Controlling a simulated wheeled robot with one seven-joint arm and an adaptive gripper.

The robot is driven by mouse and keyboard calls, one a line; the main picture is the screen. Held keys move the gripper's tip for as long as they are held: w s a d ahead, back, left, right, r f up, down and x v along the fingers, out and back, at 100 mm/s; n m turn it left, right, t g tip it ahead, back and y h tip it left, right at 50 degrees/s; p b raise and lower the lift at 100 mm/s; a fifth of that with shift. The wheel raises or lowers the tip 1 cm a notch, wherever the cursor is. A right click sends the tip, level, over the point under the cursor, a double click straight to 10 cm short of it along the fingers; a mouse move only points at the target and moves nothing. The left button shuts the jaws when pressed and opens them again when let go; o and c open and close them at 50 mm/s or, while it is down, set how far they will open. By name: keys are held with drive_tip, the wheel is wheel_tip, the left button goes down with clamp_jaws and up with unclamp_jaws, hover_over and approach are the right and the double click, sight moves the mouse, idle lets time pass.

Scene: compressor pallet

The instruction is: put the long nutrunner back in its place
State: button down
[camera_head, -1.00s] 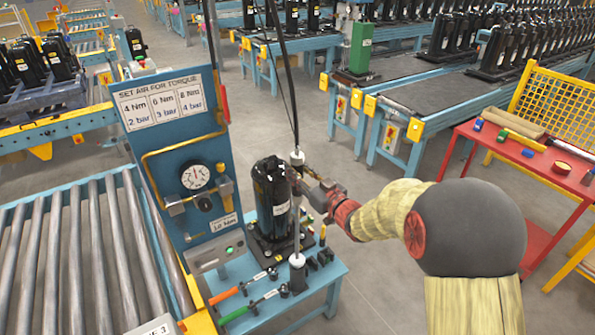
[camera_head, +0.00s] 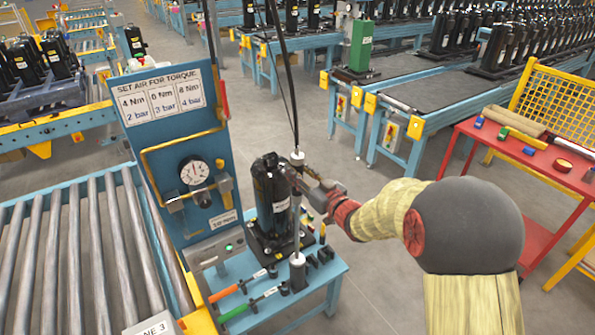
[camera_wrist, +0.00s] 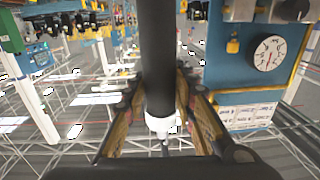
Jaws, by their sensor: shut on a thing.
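The long nutrunner (camera_head: 296,215) is a slim, upright grey tool with a white collar at its top, hanging below a black hose. My gripper (camera_head: 299,186) is shut on its upper part from the right. In the wrist view a dark cylinder (camera_wrist: 156,60) with a white end runs between my gripper's fingers (camera_wrist: 161,108). A black compressor (camera_head: 270,195) stands just behind and left of the tool.
The blue table (camera_head: 333,270) also holds an orange-handled tool (camera_head: 225,293), a green-handled tool (camera_head: 236,312) and small dark sockets (camera_head: 318,257). A torque panel with a gauge (camera_head: 194,171) stands left, beside a roller conveyor (camera_head: 85,250). A red table (camera_head: 540,165) is at right.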

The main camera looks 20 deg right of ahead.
drive_tip(key=shift+r, duration=0.1)
drive_tip(key=c, duration=1.4)
unclamp_jaws()
drive_tip(key=shift+s+f, duration=0.1)
drive_tip(key=shift+f, duration=0.35)
drive_tip(key=v, duration=1.2)
drive_tip(key=shift+r, duration=0.2)
